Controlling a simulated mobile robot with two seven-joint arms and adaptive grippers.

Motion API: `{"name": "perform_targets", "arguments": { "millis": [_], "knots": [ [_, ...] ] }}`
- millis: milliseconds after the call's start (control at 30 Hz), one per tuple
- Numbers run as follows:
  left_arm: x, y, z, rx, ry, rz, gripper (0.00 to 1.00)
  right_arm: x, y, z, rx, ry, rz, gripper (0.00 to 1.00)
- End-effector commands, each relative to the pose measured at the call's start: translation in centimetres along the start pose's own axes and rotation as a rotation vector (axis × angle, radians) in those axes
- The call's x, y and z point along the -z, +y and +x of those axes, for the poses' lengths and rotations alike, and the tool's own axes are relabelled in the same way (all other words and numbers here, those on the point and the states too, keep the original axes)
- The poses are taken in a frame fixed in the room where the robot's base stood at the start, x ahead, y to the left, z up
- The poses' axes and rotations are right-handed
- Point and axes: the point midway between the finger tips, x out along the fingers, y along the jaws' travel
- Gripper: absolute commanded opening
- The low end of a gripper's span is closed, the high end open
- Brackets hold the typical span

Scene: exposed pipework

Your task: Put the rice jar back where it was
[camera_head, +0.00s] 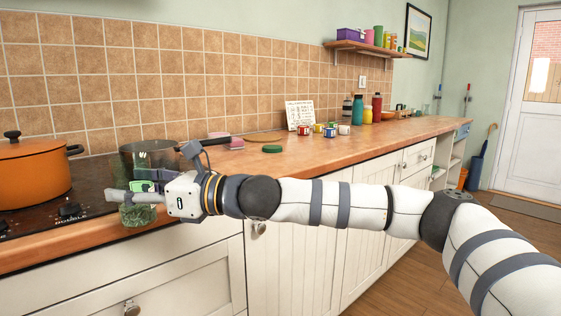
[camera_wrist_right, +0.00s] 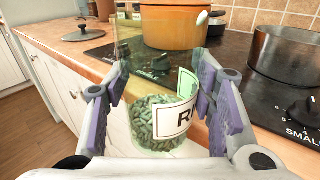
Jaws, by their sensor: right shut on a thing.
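The rice jar (camera_wrist_right: 155,128) is clear glass with green grains in the bottom and a white label whose first letters show. My right gripper (camera_head: 128,194) is shut on the jar, with a purple-padded finger on each side of it in the right wrist view. In the head view the grain-filled bottom of the jar (camera_head: 138,214) hangs below the fingers, in front of the hob at the counter's front edge. Its upper part is mostly hidden there by the gripper. No lid shows on the jar. My left gripper is not in view.
An orange pot (camera_head: 32,172) and a steel pan (camera_head: 150,157) stand on the black hob (camera_head: 95,190). A green disc (camera_head: 272,149) lies on the wooden counter (camera_head: 330,150). Small colored tins, a written card (camera_head: 300,115) and bottles stand farther right. The counter's front strip is clear.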

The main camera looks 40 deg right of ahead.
Motion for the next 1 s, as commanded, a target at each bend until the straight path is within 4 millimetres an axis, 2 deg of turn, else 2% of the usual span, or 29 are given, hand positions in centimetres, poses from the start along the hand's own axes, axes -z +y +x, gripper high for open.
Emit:
{"name": "perform_targets", "arguments": {
  "millis": [100,200,333,600,800,1000],
  "knots": [
    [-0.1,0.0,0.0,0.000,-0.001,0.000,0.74,1.3,1.5,-0.8,0.029,0.005,-0.001,0.10],
    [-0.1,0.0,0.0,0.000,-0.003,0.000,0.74,2.0,2.1,-1.8,0.076,-0.002,-0.002,0.10],
    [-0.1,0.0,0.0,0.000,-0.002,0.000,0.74,4.0,4.3,-3.3,0.146,-0.004,-0.003,0.10],
    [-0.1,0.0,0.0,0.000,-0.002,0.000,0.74,11.0,11.7,-8.2,0.383,-0.006,0.010,0.10],
    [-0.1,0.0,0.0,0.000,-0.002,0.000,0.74,15.1,15.6,-11.0,0.527,-0.004,0.007,0.10],
    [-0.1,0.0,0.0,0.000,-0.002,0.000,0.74,18.3,18.8,-13.3,0.641,-0.004,0.004,0.10]
  ]
}}
